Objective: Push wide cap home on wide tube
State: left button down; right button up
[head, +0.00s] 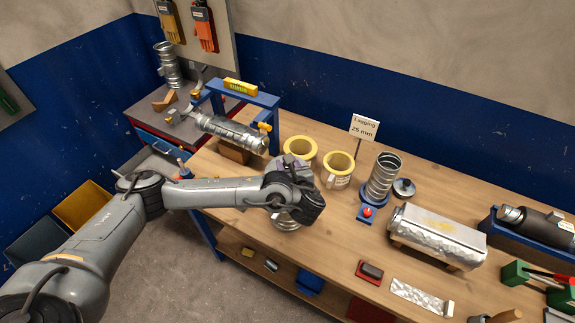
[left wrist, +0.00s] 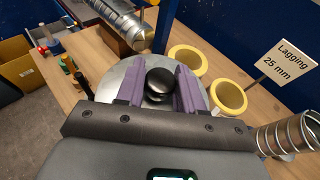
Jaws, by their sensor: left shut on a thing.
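My left gripper (head: 291,207) is over the front left of the bench. In the left wrist view its purple jaws (left wrist: 158,86) are shut on the black knob (left wrist: 160,80) of a wide silver cap (left wrist: 120,76). The cap is a round metal disc, seen from above. In the head view a silver round body (head: 286,222) shows below the gripper, mostly hidden by it. I cannot tell how much of it is cap and how much is wide tube, or whether the cap is seated. My right gripper is not in view.
Two yellow-rimmed lagging rings (head: 340,164) stand just behind. A spiral duct (head: 382,178) stands upright on a blue base, beside a small lidded cap (head: 404,188). A ribbed duct (head: 230,132) lies in a blue frame. A foil-wrapped block (head: 437,236) sits to the right.

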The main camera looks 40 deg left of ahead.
pick_arm(q)
jog(key=shift+f+b, duration=0.85)
jog(key=shift+f, duration=0.4)
jog(key=c, duration=0.6)
grip_release()
jog(key=shift+d, duration=0.15)
jog(key=v, duration=0.4)
jog(key=p+v, duration=0.1)
jog(key=v, duration=0.1)
jog(key=shift+r, duration=0.35)
jog(key=p+v, duration=0.4)
jog(key=p, duration=0.3)
jog(key=shift+s+d+f, duration=0.1)
jog(key=shift+s+d, duration=0.05)
jog(key=shift+s, duration=0.05)
jog(key=shift+f, duration=0.1)
